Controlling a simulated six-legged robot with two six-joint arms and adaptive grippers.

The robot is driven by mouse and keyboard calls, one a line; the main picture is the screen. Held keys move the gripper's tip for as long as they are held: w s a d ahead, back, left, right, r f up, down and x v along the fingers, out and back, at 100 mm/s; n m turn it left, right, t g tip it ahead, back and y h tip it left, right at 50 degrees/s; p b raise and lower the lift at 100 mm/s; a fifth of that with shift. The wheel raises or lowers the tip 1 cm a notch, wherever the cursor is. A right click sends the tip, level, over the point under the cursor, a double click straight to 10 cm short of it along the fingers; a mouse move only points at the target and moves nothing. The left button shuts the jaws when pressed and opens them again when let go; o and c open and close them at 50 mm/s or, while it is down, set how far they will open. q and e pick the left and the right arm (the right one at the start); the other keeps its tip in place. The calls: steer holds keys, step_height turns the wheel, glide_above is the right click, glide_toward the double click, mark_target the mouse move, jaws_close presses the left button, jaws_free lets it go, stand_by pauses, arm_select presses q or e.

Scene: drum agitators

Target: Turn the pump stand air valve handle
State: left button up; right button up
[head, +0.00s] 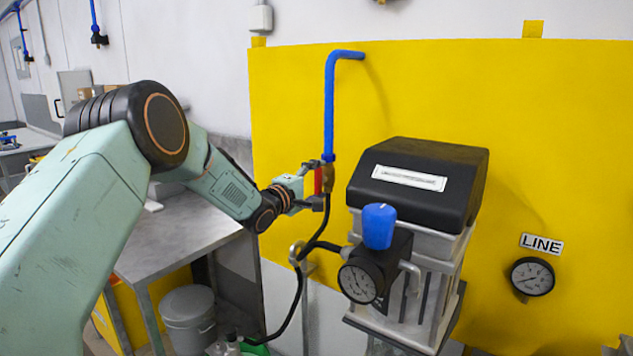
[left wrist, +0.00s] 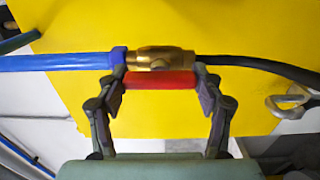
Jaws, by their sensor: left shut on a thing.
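The air valve is a brass body (left wrist: 160,58) between a blue pipe (head: 330,105) and a black hose (head: 317,235). Its red handle (left wrist: 160,79) lies along the brass body, in line with the pipe. In the head view the red handle (head: 318,180) stands upright beside the brass. My left gripper (left wrist: 160,83) is shut on the red handle, with one finger at each end of it. In the head view my left gripper (head: 318,183) reaches the valve from the left and hides part of it. My right gripper is in neither view.
The pump unit (head: 415,230), with a blue knob (head: 378,226) and a gauge (head: 358,283), stands close right of the valve. A yellow panel (head: 540,120) is behind. A metal table (head: 180,235) and grey bin (head: 188,315) are below my left arm.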

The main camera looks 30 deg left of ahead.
arm_select(q)
steer(key=o, duration=0.7)
steer(key=shift+r, duration=0.3)
steer(key=o, duration=0.5)
steer(key=shift+w+f, duration=0.15)
steer(key=shift+f, duration=0.05)
steer(key=shift+c, duration=0.2)
steer(key=shift+s, duration=0.2)
steer(key=s+a, duration=0.1)
steer(key=s, duration=1.1)
steer(key=shift+a, duration=0.35)
